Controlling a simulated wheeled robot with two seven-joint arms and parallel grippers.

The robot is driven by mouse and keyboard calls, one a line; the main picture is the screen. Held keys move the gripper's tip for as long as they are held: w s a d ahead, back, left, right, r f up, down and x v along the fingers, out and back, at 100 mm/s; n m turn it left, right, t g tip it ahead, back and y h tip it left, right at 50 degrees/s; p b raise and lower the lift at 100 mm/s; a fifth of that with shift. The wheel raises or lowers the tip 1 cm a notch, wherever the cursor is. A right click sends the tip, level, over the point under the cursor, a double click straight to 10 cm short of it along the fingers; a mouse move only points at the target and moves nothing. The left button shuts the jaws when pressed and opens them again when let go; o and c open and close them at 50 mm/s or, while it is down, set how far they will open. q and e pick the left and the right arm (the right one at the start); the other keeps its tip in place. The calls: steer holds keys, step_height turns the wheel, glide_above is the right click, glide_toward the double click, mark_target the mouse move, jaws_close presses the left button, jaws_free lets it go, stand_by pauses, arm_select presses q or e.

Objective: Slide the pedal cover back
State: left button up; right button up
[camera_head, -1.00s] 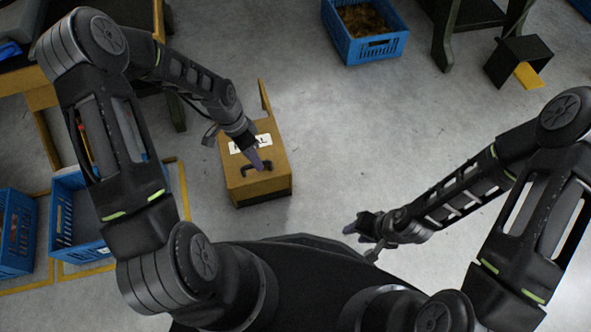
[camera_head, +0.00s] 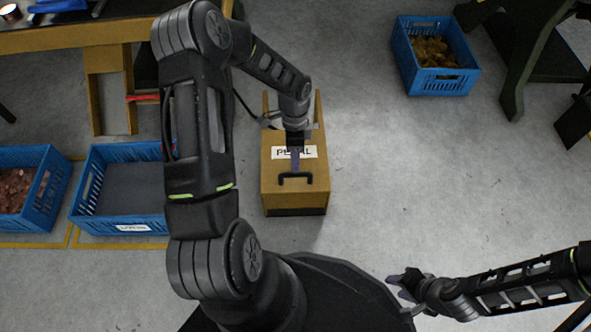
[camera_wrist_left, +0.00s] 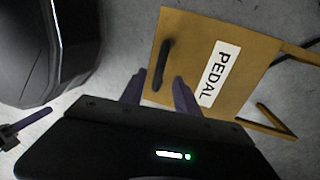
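The pedal cover (camera_head: 275,186) is the tan top of a box labelled PEDAL, with a black handle (camera_head: 296,178) near its front edge. In the left wrist view the cover (camera_wrist_left: 190,50) fills the upper middle and its handle (camera_wrist_left: 161,66) shows left of the label. My left gripper (camera_head: 295,160) is above the cover by the handle. In the wrist view its two purple fingers (camera_wrist_left: 158,92) are apart, with the handle's near end between them; contact cannot be told. My right gripper (camera_head: 399,287) is low at right, away from the box, its fingertips seemingly apart and empty.
Two tan arms (camera_head: 318,108) rise at the box's back. A blue crate (camera_head: 440,86) with brass-coloured pieces stands at the back right. Blue crates (camera_head: 88,208) stand at left below a workbench (camera_head: 60,40). Grey floor right of the box is clear.

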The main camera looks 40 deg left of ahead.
arm_select(q)
steer(key=f, duration=0.1)
steer(key=f+b, duration=0.1)
steer(key=f, duration=0.2)
steer(key=shift+s+d+f, duration=0.3)
steer(key=shift+s+f, duration=0.05)
steer(key=shift+f, duration=0.05)
steer(key=shift+c, duration=0.2)
jaws_close()
stand_by(0.9)
